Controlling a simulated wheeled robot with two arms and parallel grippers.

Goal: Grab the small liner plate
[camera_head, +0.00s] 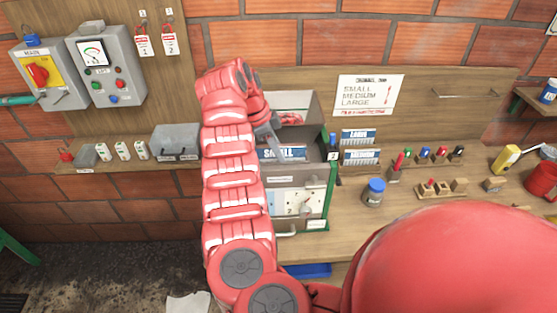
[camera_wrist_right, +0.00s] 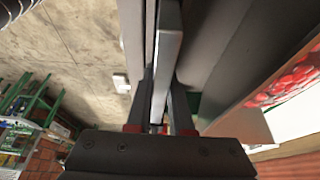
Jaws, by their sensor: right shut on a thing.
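The small liner plate, with a blue-topped label reading SMALL (camera_head: 286,153), is upright at the front of the grey box-like holder on the bench. My right gripper (camera_head: 272,143) reaches down to it from behind my arm links, which hide much of the jaws. In the right wrist view, my right gripper (camera_wrist_right: 160,115) is shut on a thin grey edge, which I take to be this plate. I cannot tell whether the plate is lifted. Plates labelled LARGE (camera_head: 358,136) and MEDIUM (camera_head: 361,157) stand to the right. My left gripper is not in view.
The holder's green-edged cabinet (camera_head: 329,185) has drawers and a dial below the plate. A blue-lidded jar (camera_head: 374,192) and several coloured markers stand on the bench to the right. A grey bin (camera_head: 175,142) sits on the shelf left of my arm.

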